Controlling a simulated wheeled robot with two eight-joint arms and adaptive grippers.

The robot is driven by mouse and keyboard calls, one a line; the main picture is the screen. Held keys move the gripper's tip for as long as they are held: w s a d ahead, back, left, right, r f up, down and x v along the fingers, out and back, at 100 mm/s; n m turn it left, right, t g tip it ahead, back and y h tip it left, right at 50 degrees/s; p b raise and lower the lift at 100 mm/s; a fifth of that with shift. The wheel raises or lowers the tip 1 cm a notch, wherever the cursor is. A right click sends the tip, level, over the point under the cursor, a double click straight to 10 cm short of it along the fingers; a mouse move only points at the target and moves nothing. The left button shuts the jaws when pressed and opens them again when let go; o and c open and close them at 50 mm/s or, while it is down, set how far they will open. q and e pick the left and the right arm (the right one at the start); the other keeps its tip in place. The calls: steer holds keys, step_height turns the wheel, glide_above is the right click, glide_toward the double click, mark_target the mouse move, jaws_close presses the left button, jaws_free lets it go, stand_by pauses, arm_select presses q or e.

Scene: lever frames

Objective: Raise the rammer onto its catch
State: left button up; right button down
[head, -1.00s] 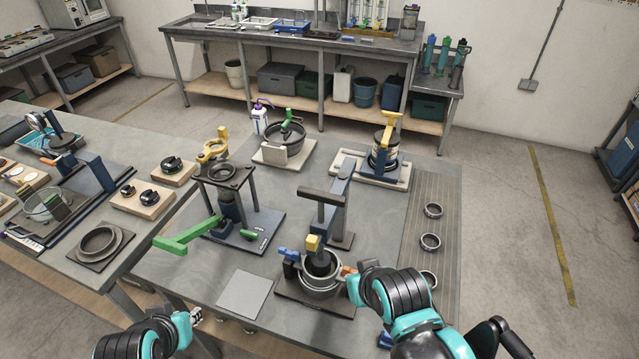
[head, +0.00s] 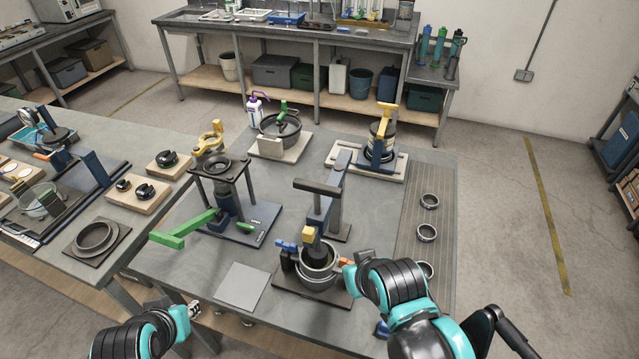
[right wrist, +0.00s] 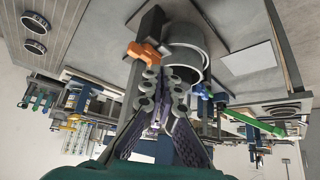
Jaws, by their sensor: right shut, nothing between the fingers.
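The rammer stands over a grey mould on a dark base plate (head: 300,291).
A green-levered press (head: 225,200) is to the left, with a flat grey plate (head: 243,286) in front. Rings (head: 429,201) lie on the ribbed strip at right. A yellow-handled station (head: 382,140) is behind.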

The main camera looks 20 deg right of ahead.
steer(key=c, duration=2.1)
jaws_free()
steer(key=o, duration=0.5)
steer(key=shift+r+p, duration=0.3)
steer(key=shift+o, duration=0.6)
steer(key=w+a+r+n+g+p, duration=0.1)
steer(key=w+r+n+g+p, duration=0.1)
steer(key=r+p, duration=1.7)
steer(key=shift+w+a+r+n, duration=0.15)
steer(key=shift+w+r+n, duration=0.15)
steer(key=shift+w+n, duration=0.45)
steer(key=r+n+g+p, duration=0.2)
steer(key=n+g+p, duration=0.3)
steer(key=n+p, duration=0.15)
glide_above(317, 192)
steer(key=shift+w+d+f+b, duration=0.25)
steer(key=shift+d+b, duration=0.1)
steer(key=shift+w+a+f+n, duration=0.2)
steer(key=shift+f+n, duration=0.05)
steer(key=shift+n, duration=0.25)
steer(key=shift+f, duration=0.3)
step_height(317, 192, down, 7)
steer(key=shift+f, duration=0.15)
